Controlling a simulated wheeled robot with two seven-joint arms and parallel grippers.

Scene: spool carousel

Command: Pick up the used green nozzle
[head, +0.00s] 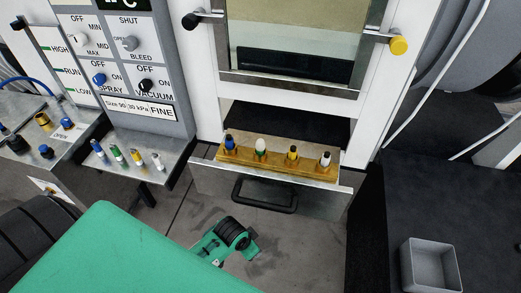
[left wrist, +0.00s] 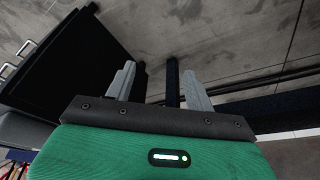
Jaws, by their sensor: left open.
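Another green nozzle (head: 117,154) stands on the metal shelf at left. I cannot tell from their looks which is used. My left gripper (left wrist: 159,72) is open and empty in the left wrist view, over the grey floor and away from both nozzles. In the head view its fingers cannot be made out. My right gripper is not in view.
The drawer (head: 330,188) has a black handle (head: 265,197) in front. The shelf (head: 128,175) holds several nozzles below the control panel (head: 150,75). A grey open bin (head: 430,266) sits on a dark surface at right.

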